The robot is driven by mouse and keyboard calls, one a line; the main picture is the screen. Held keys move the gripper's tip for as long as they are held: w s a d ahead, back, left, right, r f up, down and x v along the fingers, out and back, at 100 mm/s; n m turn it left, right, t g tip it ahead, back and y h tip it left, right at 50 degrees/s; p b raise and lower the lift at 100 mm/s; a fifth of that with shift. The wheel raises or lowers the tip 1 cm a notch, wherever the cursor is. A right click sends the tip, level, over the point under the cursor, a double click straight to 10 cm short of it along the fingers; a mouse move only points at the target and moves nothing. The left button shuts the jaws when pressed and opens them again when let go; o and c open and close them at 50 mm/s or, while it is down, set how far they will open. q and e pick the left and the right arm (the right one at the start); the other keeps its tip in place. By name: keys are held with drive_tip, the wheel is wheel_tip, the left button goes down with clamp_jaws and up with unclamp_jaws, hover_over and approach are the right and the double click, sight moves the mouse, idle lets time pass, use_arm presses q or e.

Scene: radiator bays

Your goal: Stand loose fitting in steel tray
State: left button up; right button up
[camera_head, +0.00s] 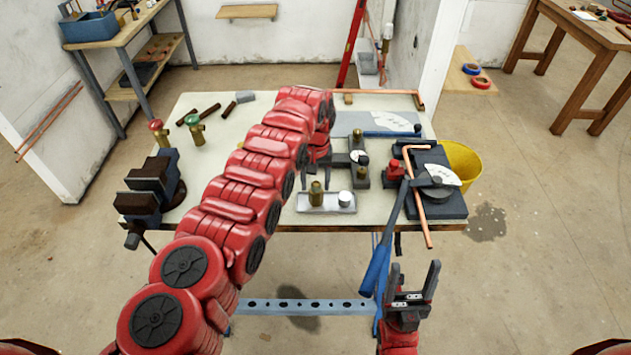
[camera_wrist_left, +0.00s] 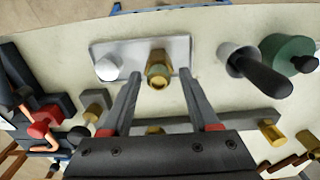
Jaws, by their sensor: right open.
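A brass fitting (camera_head: 316,194) stands on the steel tray (camera_head: 336,209), left of a white cylinder (camera_head: 345,198). In the left wrist view the fitting (camera_wrist_left: 158,66), the cylinder (camera_wrist_left: 108,69) and the tray (camera_wrist_left: 130,48) show from above. My left gripper (camera_wrist_left: 160,78) is open, with its fingertips to either side of the fitting; I cannot tell whether they touch it. In the head view my left arm partly hides that gripper. My right gripper (camera_head: 415,270) is open and empty, in front of the bench at the right.
A pipe bender with copper pipe (camera_head: 418,190) stands right of the tray. A grey bar with brass ends (camera_wrist_left: 245,124) lies behind the tray. A vise (camera_head: 150,195) and two valves (camera_head: 194,130) stand at the left. A yellow bucket (camera_head: 462,165) is beyond the bench's right edge.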

use_arm(q)
drive_tip(key=shift+r, duration=0.4)
wheel_tip(320, 180, up, 7)
drive_tip(key=b, duration=0.2)
drive_tip(key=shift+d+b, duration=0.1)
drive_tip(key=shift+b, duration=0.2)
drive_tip(key=shift+r+p, duration=0.9)
drive_tip(key=shift+r, duration=1.4)
